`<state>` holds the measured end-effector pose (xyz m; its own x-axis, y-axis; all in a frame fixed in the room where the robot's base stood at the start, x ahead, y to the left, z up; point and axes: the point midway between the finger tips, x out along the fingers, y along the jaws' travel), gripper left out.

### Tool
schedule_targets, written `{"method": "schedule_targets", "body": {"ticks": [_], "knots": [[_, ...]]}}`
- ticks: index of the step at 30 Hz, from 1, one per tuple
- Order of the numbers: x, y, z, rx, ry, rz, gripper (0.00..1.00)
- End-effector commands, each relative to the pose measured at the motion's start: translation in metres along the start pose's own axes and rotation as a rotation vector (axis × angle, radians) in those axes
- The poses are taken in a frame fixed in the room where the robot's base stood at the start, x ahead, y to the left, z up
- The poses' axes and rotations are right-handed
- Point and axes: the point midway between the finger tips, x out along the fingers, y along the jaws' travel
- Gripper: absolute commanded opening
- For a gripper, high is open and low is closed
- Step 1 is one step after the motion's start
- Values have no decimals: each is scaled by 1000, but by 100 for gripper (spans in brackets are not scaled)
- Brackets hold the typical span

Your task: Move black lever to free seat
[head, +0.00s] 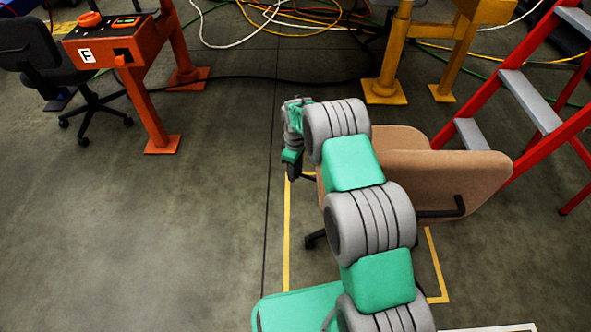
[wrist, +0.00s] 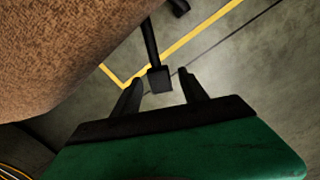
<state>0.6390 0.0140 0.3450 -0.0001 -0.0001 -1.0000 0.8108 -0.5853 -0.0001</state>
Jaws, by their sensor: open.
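The black lever (wrist: 159,79), a thin rod with a blocky paddle end, reaches out from beside the tan chair seat in the wrist view. Its paddle shows between the two black fingers of my gripper (wrist: 160,75), with a visible gap on each side. The gripper is open; I cannot tell how deep the paddle lies between the fingers. In the head view my gripper (head: 291,168) points down at the left side of the tan office chair (head: 445,180). My arm hides much of the chair there, and the lever is not clearly visible.
A yellow floor outline (head: 287,225) surrounds the chair. A red ladder (head: 530,100) stands close at the right. An orange stand (head: 140,90) and a black chair (head: 45,55) are at the left. Cables lie at the back. The left floor is clear.

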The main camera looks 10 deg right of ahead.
Motion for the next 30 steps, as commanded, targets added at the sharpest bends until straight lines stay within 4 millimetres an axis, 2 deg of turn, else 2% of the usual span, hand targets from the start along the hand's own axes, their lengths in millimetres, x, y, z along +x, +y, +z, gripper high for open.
{"method": "schedule_targets", "body": {"ticks": [2,20,30], "knots": [[0,0,0,0,0,0,48],[0,0,0,1,0,0,0],[-1,0,0,1,0,0,0]]}}
